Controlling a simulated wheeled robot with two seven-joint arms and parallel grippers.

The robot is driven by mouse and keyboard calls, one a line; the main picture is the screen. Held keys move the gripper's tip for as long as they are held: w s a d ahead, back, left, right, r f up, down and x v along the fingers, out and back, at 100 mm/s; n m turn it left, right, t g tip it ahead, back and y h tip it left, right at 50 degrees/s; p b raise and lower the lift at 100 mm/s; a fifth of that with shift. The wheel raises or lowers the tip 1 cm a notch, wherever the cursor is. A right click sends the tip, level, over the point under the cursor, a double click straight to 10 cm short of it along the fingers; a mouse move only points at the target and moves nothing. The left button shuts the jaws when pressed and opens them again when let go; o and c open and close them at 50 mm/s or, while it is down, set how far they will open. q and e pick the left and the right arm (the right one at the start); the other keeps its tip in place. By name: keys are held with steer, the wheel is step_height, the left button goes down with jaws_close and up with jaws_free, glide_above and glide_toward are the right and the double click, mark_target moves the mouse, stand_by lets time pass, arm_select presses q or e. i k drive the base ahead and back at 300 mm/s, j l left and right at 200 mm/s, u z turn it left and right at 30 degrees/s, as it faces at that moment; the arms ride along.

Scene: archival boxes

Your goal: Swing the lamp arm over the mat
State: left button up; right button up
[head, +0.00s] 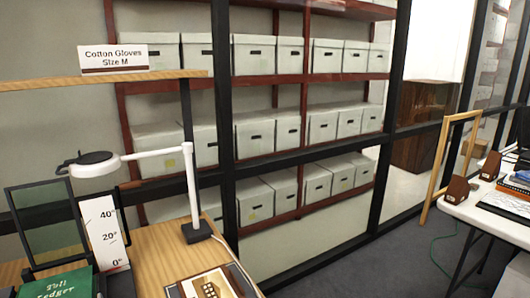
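A white desk lamp stands on the wooden desk (160,262) at the left. Its post (192,190) rises from a dark base (197,236) near the desk's back right. The lamp arm (150,154) extends left from the top of the post. It ends in a round white head (93,158) with a dark ring at its left, above the angle card (104,232) marked 40°, 20° and 0°. Neither of my grippers is in view.
A green ledger (62,284) and a dark framed panel (48,222) are at the desk's left. A shelf with a "Cotton Gloves" sign (114,57) is above. Boxes (254,55) fill racks behind black posts. A white table (470,212) stands right.

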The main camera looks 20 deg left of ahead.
mark_target(109, 166)
steer(key=u, duration=1.8)
